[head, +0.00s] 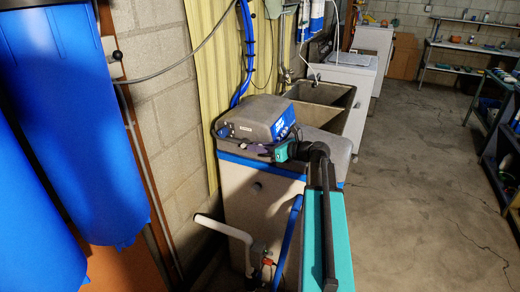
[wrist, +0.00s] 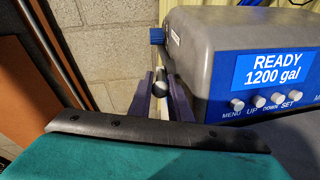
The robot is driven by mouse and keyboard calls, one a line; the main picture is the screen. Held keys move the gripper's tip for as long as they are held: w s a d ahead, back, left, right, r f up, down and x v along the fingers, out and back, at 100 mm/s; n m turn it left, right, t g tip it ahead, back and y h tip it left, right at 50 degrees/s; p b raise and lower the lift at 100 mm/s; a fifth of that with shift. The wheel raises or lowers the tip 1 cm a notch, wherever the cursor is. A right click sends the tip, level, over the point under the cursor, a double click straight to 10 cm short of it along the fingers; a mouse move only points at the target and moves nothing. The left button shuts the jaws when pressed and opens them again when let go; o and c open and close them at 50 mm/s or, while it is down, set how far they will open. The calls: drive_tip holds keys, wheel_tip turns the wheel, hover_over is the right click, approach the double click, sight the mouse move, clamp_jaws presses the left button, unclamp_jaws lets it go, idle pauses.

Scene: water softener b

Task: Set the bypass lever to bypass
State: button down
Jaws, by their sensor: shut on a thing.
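The water softener's grey control head (head: 258,117) sits on top of the softener cabinet (head: 262,205); the head also shows in the wrist view (wrist: 205,60). In the head view my gripper (head: 254,149) is along the front of the control head, and the lever is hidden or too small to make out.
The control head's display (wrist: 275,68) reads READY 1200 gal, with a row of buttons (wrist: 260,102) close to my gripper's right. A blue fitting (wrist: 157,36) is behind the lever. Blue filter housings (head: 70,110) hang at left. Open floor (head: 420,180) lies at right.

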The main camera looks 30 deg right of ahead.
drive_tip(key=shift+f, duration=0.1)
drive_tip(key=c, duration=2)
unclamp_jaws()
drive_tip(key=shift+s, duration=0.2)
drive_tip(key=b+v, duration=0.2)
drive_tip(key=v, duration=1.1)
drive_tip(key=shift+s+d+r, duration=0.2)
drive_tip(key=shift+s+r, duration=0.1)
drive_tip(key=shift+c, duration=0.5)
